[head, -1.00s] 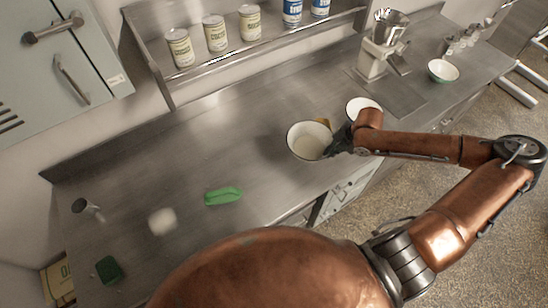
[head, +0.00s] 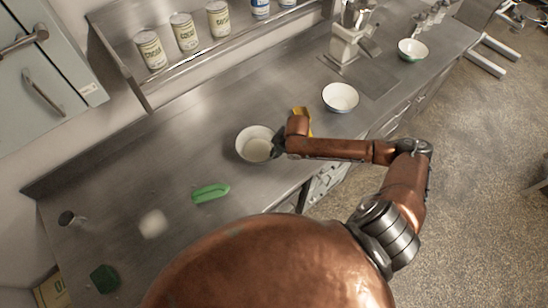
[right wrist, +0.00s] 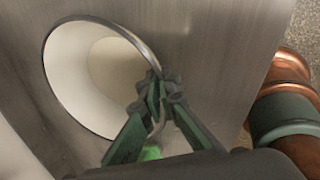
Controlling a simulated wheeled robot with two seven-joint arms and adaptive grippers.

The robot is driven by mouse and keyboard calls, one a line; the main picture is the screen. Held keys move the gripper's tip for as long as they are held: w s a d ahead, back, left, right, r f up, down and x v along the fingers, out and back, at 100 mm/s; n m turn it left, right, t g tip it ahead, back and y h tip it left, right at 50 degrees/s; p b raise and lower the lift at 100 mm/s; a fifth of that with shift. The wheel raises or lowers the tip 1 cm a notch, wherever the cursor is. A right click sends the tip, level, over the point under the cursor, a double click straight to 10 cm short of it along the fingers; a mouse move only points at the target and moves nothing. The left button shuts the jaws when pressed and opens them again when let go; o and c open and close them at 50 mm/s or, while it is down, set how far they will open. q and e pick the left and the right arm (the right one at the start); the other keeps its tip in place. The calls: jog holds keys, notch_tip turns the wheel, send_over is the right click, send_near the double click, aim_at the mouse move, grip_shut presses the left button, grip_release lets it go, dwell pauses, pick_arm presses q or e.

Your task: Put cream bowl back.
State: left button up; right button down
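The cream bowl (head: 253,138), pale inside with a dark rim, is over the middle of the steel counter. My right gripper (head: 277,147) is at its right side. In the right wrist view the bowl (right wrist: 85,75) looks tilted, and the fingertips of my right gripper (right wrist: 157,88) are closed together on its rim. I cannot tell whether the bowl touches the counter. My left gripper is not in view.
A white dark-rimmed bowl (head: 341,97) and a green-and-white bowl (head: 412,50) stand to the right. A yellow thing (head: 303,114) is partly behind my arm. A green scoop (head: 210,193), a white mound (head: 153,223) and a metal cup (head: 70,218) lie left. Cans (head: 184,32) line the shelf.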

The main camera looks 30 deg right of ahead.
jog(key=f, duration=0.2)
jog(key=f+p, duration=0.1)
jog(key=shift+w+a, duration=0.1)
jog(key=shift+a, duration=0.15)
jog(key=shift+f, duration=0.2)
jog(key=c, duration=2.7)
grip_release()
jog(key=shift+f, duration=0.15)
jog(key=o, duration=0.5)
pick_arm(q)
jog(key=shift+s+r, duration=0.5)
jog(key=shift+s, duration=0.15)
pick_arm(e)
jog(key=shift+o, duration=0.2)
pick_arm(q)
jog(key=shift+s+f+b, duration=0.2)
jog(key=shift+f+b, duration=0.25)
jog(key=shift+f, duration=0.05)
pick_arm(e)
jog(key=v, duration=1.2)
